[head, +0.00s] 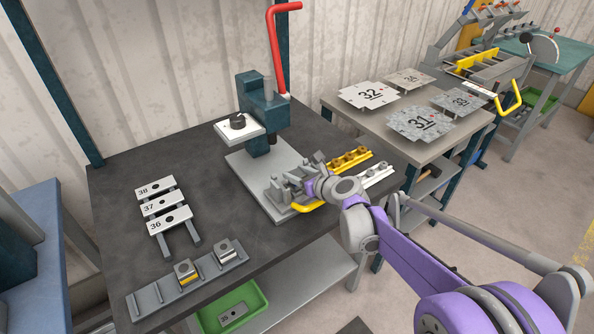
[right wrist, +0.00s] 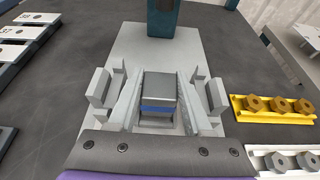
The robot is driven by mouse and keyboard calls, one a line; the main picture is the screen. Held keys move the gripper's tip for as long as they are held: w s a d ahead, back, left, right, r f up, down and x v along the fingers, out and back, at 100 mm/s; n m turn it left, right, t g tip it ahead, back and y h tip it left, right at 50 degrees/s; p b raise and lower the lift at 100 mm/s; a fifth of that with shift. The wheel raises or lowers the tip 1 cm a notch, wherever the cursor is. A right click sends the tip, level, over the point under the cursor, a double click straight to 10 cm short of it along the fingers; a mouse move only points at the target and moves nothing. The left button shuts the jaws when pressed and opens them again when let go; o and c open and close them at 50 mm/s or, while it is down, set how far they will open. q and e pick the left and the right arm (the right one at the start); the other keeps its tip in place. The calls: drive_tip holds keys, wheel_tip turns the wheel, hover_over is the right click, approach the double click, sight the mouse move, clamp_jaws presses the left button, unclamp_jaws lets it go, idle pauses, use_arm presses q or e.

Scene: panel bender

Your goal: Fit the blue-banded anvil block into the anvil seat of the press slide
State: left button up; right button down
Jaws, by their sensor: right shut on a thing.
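My right gripper (head: 288,188) reaches over the front of the press base plate in the head view. In the right wrist view it is shut on the anvil block (right wrist: 158,88), a grey block with a blue band (right wrist: 157,108) facing the camera. The block lies between the two finger bars, over the light grey press base. The press (head: 262,108) is teal with a red lever, and stands behind the gripper. A yellow handle (head: 307,206) shows just below the gripper. The anvil seat is hidden or cannot be told apart beneath the gripper and block. My left gripper is not in view.
A rack (head: 150,301) at the front holds a yellow-banded block (head: 187,275) and another block (head: 224,250). Numbered plates (head: 163,205) lie at left. A yellow rail (head: 350,160) and a white rail (head: 372,177) lie right of the gripper. A green bin (head: 255,290) sits below.

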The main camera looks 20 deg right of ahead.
drive_tip(key=shift+f+b, duration=0.35)
drive_tip(key=shift+f, duration=0.35)
drive_tip(key=shift+f, duration=0.2)
idle(0.4)
drive_tip(key=shift+c, duration=1.2)
unclamp_jaws()
drive_tip(key=shift+s, duration=0.1)
drive_tip(key=v, duration=1)
drive_tip(key=shift+s+d+r, duration=0.15)
drive_tip(key=shift+s+r, duration=0.1)
